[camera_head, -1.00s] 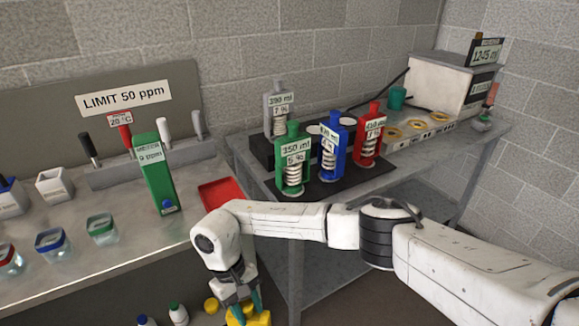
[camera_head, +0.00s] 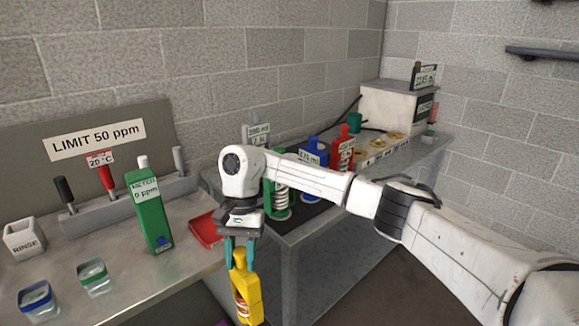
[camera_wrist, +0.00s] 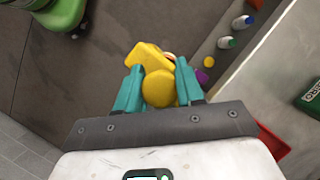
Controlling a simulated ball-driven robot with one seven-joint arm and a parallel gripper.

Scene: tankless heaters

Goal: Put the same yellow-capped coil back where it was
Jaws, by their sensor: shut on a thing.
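My gripper (camera_head: 240,254) is shut on the yellow-capped coil (camera_head: 247,297) and holds it upright in the air, in front of the gap between the two tables. The coil has a yellow cap and body with a coil partly showing. In the wrist view the yellow cap (camera_wrist: 158,88) sits between my teal fingertips (camera_wrist: 160,84). On the right table, a black mat (camera_head: 295,222) bears a green coil (camera_head: 277,200), a blue coil (camera_head: 314,152) and a red coil (camera_head: 343,150), with a grey coil (camera_head: 256,132) behind. My arm hides parts of the green and blue ones and the mat.
The left table holds a red tray (camera_head: 206,232), a green meter (camera_head: 150,212), small jars and a rinse cup (camera_head: 25,238). Small bottles (camera_wrist: 227,42) stand low beside the left table in the wrist view. A white box (camera_head: 392,108) stands at the back right.

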